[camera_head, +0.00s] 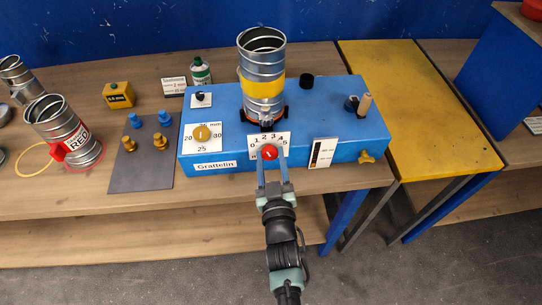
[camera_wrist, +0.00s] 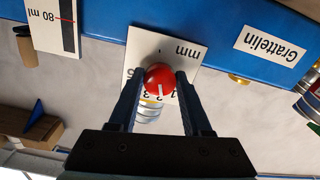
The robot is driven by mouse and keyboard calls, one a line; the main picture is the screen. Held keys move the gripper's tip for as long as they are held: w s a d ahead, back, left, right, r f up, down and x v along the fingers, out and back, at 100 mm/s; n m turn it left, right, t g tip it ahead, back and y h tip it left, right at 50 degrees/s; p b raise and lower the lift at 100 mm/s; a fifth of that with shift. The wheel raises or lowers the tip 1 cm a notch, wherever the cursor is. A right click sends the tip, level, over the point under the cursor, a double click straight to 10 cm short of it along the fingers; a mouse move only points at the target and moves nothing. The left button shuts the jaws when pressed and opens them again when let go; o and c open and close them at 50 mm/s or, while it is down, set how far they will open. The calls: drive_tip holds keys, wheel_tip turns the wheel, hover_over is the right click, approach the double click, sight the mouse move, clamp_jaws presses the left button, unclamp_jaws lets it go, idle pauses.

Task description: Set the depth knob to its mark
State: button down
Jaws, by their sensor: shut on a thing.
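A red round knob (camera_head: 269,152) sits on a white dial plate (camera_head: 283,140) on the front of the blue machine. The plate carries numbers from 0 to about 5. My gripper (camera_head: 271,165) reaches in from the front with its fingers shut on the knob. In the wrist view, which is upside down, the red knob (camera_wrist: 159,78) sits between the two fingertips, and "mm" is printed on the plate (camera_wrist: 180,50). A short white pointer line on the knob points toward the numbers around 2 and 3. The fingers hide part of the scale, and I cannot make out the set mark.
The blue machine (camera_head: 340,145) holds a duct with a yellow band (camera_head: 262,88) upright on top. A yellow knob (camera_head: 202,133) with a 20–30 scale is left of the red one. A yellow wing screw (camera_head: 367,157) sticks out at the right. The floor in front is clear.

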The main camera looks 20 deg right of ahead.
drive_tip(key=shift+f+m, duration=0.1)
drive_tip(key=shift+m, duration=0.4)
drive_tip(key=shift+c, duration=1.7)
unclamp_jaws()
drive_tip(key=shift+s, duration=0.1)
drive_tip(key=b+v, duration=0.2)
drive_tip(key=v, duration=1)
drive_tip(key=shift+s, duration=0.4)
drive_tip(key=shift+a, duration=0.15)
